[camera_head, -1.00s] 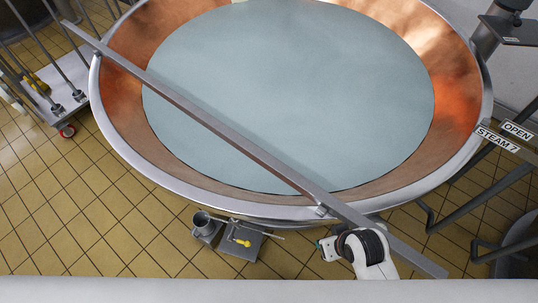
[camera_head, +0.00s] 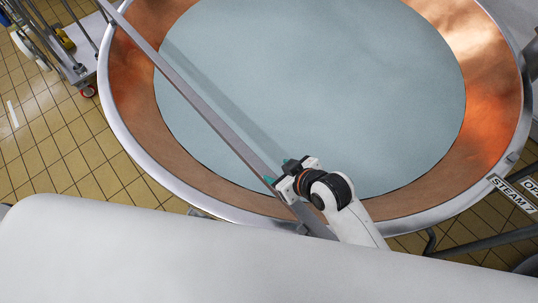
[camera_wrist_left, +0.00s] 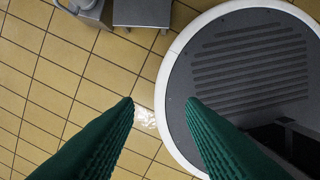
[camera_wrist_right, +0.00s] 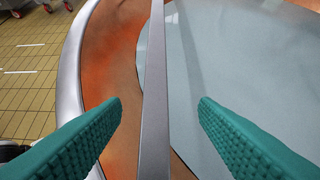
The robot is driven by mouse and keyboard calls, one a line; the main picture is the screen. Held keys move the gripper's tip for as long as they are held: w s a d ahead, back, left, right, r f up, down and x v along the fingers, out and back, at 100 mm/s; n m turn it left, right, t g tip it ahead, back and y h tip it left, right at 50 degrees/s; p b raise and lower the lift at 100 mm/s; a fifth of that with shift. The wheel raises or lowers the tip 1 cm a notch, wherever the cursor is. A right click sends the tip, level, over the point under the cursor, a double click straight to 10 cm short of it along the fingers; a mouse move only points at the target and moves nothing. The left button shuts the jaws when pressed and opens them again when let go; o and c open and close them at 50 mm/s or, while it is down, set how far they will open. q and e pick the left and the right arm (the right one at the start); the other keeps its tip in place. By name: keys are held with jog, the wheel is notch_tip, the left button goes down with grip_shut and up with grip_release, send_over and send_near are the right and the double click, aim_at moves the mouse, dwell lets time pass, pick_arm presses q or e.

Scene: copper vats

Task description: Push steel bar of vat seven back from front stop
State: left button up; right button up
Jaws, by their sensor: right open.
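The long steel bar (camera_head: 200,100) lies slantwise across the copper vat (camera_head: 125,90), over the pale liquid. Its near part crosses the front rim, where a small fitting (camera_head: 301,229) shows at the bar; its near end is hidden behind my right arm. My right gripper (camera_head: 279,172) is over the vat just inside the front rim, at the bar. In the right wrist view the bar (camera_wrist_right: 154,90) runs between the open green fingers (camera_wrist_right: 160,100), with gaps on both sides. My left gripper (camera_wrist_left: 160,102) is open and empty, above floor and a round dark base.
A STEAM 7 sign (camera_head: 511,194) is at the right of the rim. A wheeled rack (camera_head: 85,60) stands at the left on the tiled floor (camera_head: 60,150). A white surface fills the lower left of the head view. A grey metal object (camera_wrist_left: 140,12) is on the floor.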

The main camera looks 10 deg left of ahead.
aim_at(260, 165)
jog(key=x, duration=0.5)
jog(key=shift+s+a+f, duration=0.1)
jog(key=shift+s+a, duration=0.15)
jog(key=shift+a, duration=0.2)
jog(key=x, duration=0.4)
jog(key=shift+w+f, duration=0.15)
jog(key=shift+x, duration=0.9)
pick_arm(q)
jog(key=shift+s+a+f, duration=0.25)
jog(key=shift+s+a, duration=0.1)
jog(key=shift+s, duration=0.15)
pick_arm(e)
jog(key=shift+c, duration=0.5)
grip_shut()
pick_arm(q)
jog(key=shift+s, duration=0.1)
